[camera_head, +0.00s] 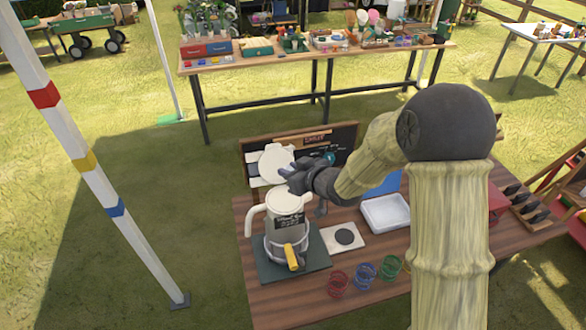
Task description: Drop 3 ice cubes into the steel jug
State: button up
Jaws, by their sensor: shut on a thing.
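A pale jug (287,202) with a big white handle on its left and a dark label stands on a dark square mat at the left of the wooden table. I take it for the steel jug; its inside is not clear. My gripper (290,181) is just above the jug's rim, near its opening. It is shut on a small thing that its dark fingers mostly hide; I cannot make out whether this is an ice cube. A white shallow tray (386,214) lies right of the jug; no ice cubes can be made out in it.
A yellow handle (291,257) sticks out at the jug's front. A white round shape (275,163) stands behind it. My arm hides part of the table.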

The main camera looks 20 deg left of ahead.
jog(key=f+b, duration=0.1)
jog(key=f, duration=0.1)
jog(key=f+b, duration=0.2)
jog(key=f, duration=0.1)
jog(key=shift+w+d+f+b, duration=0.2)
jog(key=shift+w+f+b, duration=0.15)
jog(key=o, duration=1)
jog(key=b+v, duration=0.3)
jog(key=v, duration=1.4)
jog(key=shift+s+d+r, duration=0.1)
jog(key=shift+s+d, duration=0.05)
